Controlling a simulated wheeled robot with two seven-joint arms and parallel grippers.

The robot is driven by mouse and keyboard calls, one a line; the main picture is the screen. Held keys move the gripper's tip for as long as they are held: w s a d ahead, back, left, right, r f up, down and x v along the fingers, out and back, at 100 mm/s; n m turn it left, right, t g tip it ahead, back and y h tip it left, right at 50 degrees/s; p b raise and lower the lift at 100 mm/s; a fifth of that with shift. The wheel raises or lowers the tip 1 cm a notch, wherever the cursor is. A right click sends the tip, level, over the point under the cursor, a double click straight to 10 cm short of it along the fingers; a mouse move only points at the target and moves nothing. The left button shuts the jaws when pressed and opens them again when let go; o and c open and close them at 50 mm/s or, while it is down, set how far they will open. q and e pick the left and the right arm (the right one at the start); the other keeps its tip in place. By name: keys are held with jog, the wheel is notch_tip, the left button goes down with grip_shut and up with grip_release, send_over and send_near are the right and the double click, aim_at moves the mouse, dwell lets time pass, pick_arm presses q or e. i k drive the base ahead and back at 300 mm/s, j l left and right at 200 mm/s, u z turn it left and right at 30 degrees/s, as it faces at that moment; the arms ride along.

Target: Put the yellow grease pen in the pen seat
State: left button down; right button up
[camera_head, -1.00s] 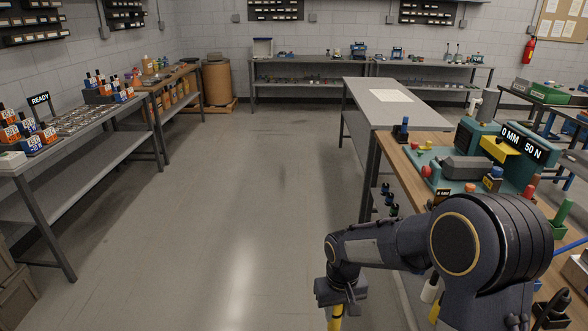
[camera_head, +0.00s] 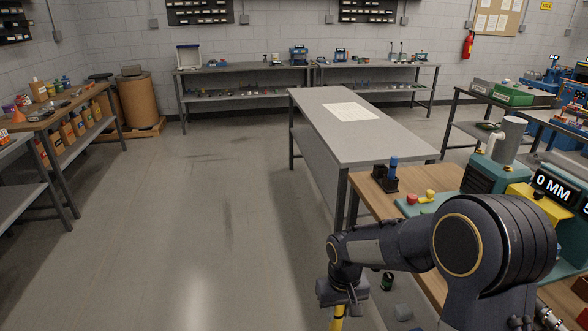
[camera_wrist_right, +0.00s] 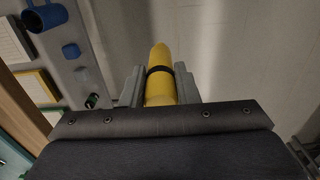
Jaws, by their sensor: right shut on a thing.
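My right gripper (camera_head: 342,292) is shut on the yellow grease pen (camera_head: 337,318), which hangs below it over the floor. The wrist view shows the pen (camera_wrist_right: 160,62), yellow with a black band, between the two grey fingers of the right gripper (camera_wrist_right: 160,88). A black block with a blue upright piece (camera_head: 392,170) stands at the far left corner of the wooden bench (camera_head: 437,180); I cannot tell whether it is the pen seat. No pen seat is clearly seen. My left gripper is out of view.
The wooden bench with a teal machine (camera_head: 490,172) is at right, partly behind my right arm. A grey table (camera_head: 395,145) with a paper sheet stands beyond it. Wide floor (camera_head: 190,220) is clear at left. In the wrist view, a blue mug (camera_wrist_right: 45,15) lies left.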

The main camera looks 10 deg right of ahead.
aim_at(377, 175)
jog(key=i+z, duration=0.15)
jog(key=i, duration=0.4)
jog(key=i+z, duration=0.15)
jog(key=i, duration=0.35)
jog(key=i+j+z, duration=0.15)
jog(key=i, duration=0.4)
jog(key=i+j+z, duration=0.15)
jog(key=i, duration=0.35)
jog(key=i+j, duration=0.05)
jog(key=j, duration=0.05)
